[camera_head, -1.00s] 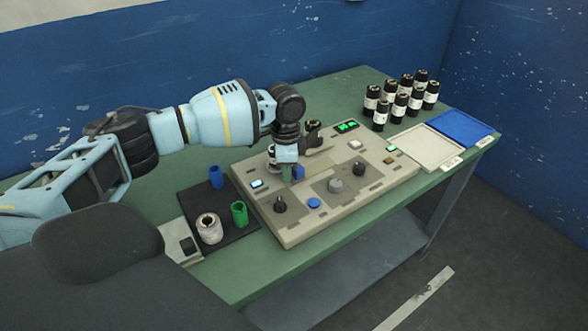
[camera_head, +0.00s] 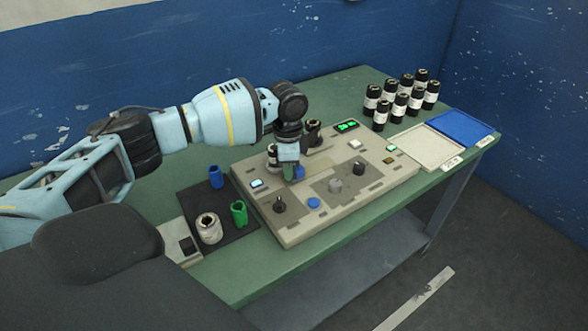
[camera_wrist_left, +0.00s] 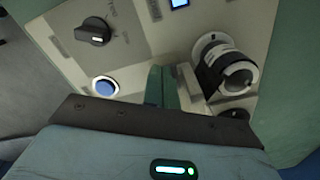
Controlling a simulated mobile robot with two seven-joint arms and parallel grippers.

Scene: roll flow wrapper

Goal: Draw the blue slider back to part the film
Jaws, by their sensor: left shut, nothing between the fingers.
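The blue slider (camera_head: 299,172) stands on the beige machine panel (camera_head: 303,232). My left gripper (camera_head: 289,175) is shut with its fingers low over the panel, close beside the slider's left side; I cannot tell whether they touch it. In the left wrist view the shut fingers (camera_wrist_left: 164,86) point at the panel, with a dark blue patch partly hidden beside them. A black-and-white roll (camera_wrist_left: 226,70) sits to their right. I cannot make out the film. My right gripper is not in view.
Several black bottles (camera_head: 407,95) and two trays (camera_head: 424,147) are at the right.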

